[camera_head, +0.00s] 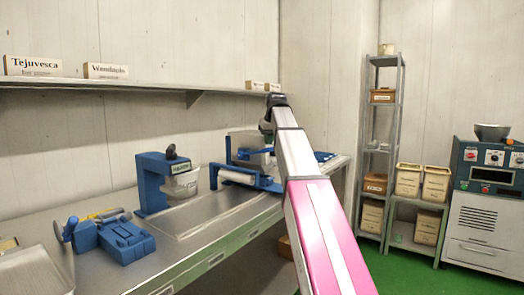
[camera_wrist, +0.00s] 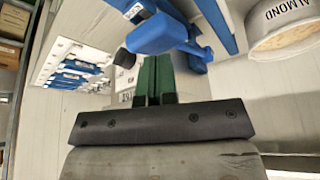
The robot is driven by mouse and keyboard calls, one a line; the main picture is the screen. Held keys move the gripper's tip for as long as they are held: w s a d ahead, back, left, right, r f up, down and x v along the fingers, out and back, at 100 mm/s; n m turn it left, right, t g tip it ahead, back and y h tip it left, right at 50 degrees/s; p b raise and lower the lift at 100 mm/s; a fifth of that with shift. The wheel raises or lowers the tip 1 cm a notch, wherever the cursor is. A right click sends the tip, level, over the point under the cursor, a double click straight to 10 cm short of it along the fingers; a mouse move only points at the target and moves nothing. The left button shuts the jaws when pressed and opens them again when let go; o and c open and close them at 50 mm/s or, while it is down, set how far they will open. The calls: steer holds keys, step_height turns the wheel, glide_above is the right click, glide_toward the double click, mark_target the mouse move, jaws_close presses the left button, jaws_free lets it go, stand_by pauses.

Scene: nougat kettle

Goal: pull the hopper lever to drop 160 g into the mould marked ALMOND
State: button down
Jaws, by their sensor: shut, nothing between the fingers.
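My gripper (camera_wrist: 154,62) shows in the wrist view with its two green fingers together and nothing between them. Its fingertips are close to a blue rounded bar (camera_wrist: 155,35), and a black knob (camera_wrist: 124,57) is beside them. I cannot tell whether the bar or knob is the hopper lever, or whether the fingers touch either. A white round mould marked ALMOND (camera_wrist: 283,32) is at the upper right, apart from the fingers. In the head view, the fingers are not clear at the far end of my arm.
A blue machine (camera_head: 152,185) with a white tub (camera_head: 183,183) stands on the steel bench (camera_head: 135,273). A blue tool (camera_head: 125,240) lies at left. A wall shelf (camera_head: 130,84) runs above. A rack (camera_head: 380,130) and a panelled machine (camera_head: 488,215) stand at right.

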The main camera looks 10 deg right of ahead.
mark_target(268, 151)
steer(key=shift+f, duration=2.9)
steer(key=shift+r, duration=5.05)
steer(key=shift+s, duration=0.1)
